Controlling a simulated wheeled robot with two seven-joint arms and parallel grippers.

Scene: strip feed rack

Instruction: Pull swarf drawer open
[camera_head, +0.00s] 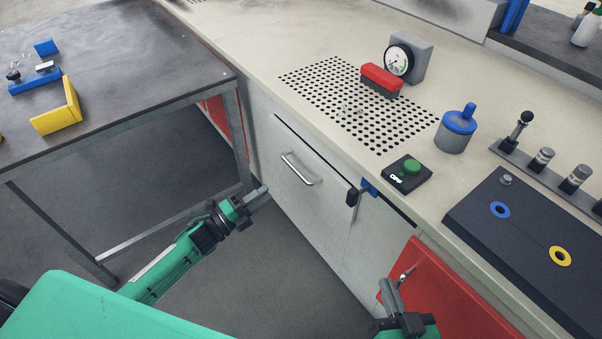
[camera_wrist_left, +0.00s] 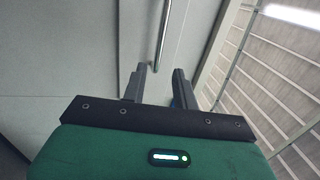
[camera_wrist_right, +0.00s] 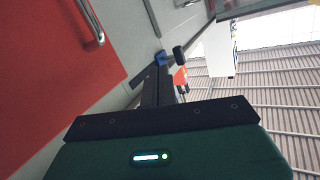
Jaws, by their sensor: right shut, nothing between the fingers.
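The swarf drawer seems to be the pale grey front panel (camera_head: 318,205) below the bench top, with a silver bar handle (camera_head: 297,168). The panel looks flush with the bench front. My left gripper (camera_head: 262,193) is in front of it, left of and below the handle and apart from it. In the left wrist view, its two fingers (camera_wrist_left: 159,88) are open and empty, and the bar handle (camera_wrist_left: 162,42) lies ahead, roughly in line with the gap. My right gripper (camera_head: 389,290) is shut and empty near the red panel; its fingers also show in the right wrist view (camera_wrist_right: 156,86).
A blue latch with a black knob (camera_head: 352,197) sticks out right of the handle. A red panel (camera_head: 450,291) with its own handle (camera_wrist_right: 95,22) is at lower right. A dark-topped table (camera_head: 120,75) stands at left. Perforated holes (camera_head: 345,100) lie in the bench top.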

